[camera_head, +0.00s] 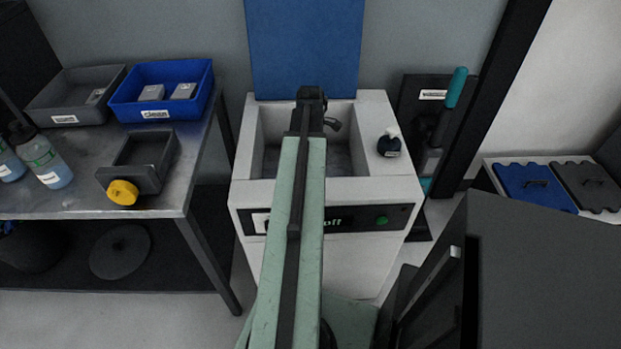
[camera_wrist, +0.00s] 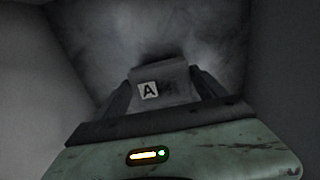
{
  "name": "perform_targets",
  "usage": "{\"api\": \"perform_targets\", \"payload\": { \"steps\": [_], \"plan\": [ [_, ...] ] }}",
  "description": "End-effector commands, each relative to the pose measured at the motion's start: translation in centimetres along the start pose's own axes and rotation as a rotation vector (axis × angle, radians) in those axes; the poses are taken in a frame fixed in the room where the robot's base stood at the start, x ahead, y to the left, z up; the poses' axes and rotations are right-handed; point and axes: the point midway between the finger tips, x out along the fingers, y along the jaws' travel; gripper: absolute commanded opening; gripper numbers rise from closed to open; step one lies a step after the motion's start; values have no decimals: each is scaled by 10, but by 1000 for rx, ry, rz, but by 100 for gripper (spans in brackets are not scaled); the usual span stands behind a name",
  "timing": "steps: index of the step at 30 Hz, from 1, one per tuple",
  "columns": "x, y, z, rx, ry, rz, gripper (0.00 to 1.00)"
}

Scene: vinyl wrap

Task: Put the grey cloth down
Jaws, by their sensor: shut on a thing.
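My gripper (camera_wrist: 165,80) is shut on a grey cloth (camera_wrist: 174,88), seen in the wrist view. The cloth looks like a folded block with a white tag marked "A" and sits between the two dark fingers. Beyond it is a smooth grey surface with pale walls at both sides. In the head view my arm reaches over the white sink unit (camera_head: 377,110), with its end above the basin. The fingers and the cloth are hidden there. I cannot tell whether the cloth touches the surface beyond it.
A blue tray (camera_head: 160,112) with two grey blocks and a grey tray (camera_head: 62,108) stand on the metal table (camera_head: 100,205) at left. Bottles and a dark box (camera_head: 150,176) with a yellow knob are nearby.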

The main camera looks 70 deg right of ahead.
Motion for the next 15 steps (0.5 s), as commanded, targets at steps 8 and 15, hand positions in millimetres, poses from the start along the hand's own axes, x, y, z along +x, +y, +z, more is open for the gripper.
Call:
{"api": "perform_targets", "payload": {
  "steps": [8,15],
  "plan": [
    [23,0,0,1,0,0,42],
    [43,0,1,2,0,0,42]
  ]
}}
